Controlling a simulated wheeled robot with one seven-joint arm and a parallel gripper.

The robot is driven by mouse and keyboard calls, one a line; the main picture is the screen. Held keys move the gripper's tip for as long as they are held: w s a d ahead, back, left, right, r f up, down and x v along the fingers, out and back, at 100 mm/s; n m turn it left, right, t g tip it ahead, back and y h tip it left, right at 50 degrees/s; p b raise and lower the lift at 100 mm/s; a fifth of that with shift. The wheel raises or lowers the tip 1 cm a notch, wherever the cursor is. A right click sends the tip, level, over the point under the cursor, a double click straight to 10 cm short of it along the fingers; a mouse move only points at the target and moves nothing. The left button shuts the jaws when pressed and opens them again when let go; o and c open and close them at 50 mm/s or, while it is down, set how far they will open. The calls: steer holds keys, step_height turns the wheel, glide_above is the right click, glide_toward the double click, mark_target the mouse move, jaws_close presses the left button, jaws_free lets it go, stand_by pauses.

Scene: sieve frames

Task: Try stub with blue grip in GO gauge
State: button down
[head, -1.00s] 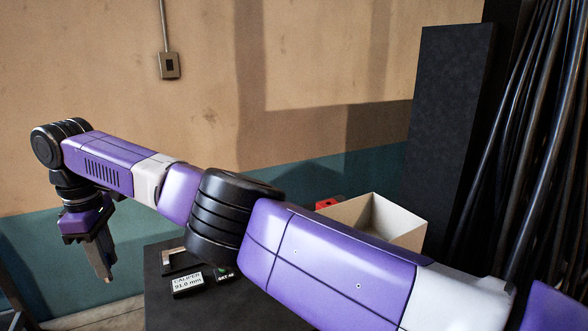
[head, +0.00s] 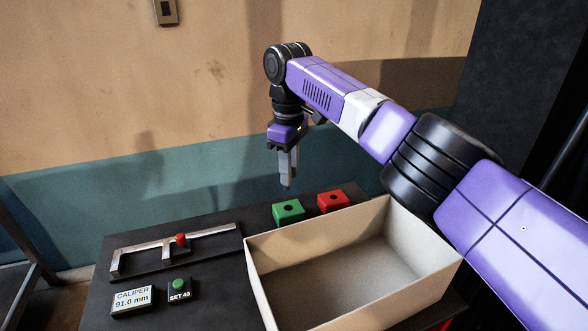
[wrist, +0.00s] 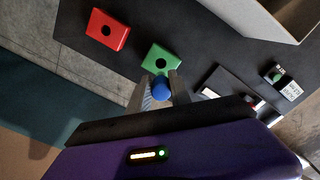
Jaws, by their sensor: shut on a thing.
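My gripper (head: 287,166) is shut on the stub's blue grip (wrist: 160,88), which shows between the fingertips in the wrist view. In the head view a grey tip of the stub (head: 287,187) points down below the fingers. The green gauge block (head: 288,211), with a dark round hole in its top, sits on the dark table just below the stub, apart from it. It also shows in the wrist view (wrist: 161,58), just beyond the blue grip. The red gauge block (head: 333,201), also with a hole, sits to its right. No GO lettering is readable.
An open cream box (head: 340,240) stands close in front of the blocks and looks empty. A caliper (head: 172,251) with a red knob lies at the left. In front of it are a display (head: 132,301) reading 91.0 mm and a green button unit (head: 180,288).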

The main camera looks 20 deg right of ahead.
steer(key=shift+s+d, duration=0.1)
steer(key=shift+d, duration=0.05)
steer(key=shift+s+f, duration=0.15)
steer(key=shift+f, duration=2.35)
steer(key=shift+f, duration=0.5)
steer(key=shift+f, duration=0.4)
steer(key=shift+f, duration=1.1)
steer(key=shift+r, duration=0.1)
steer(key=shift+r, duration=3.1)
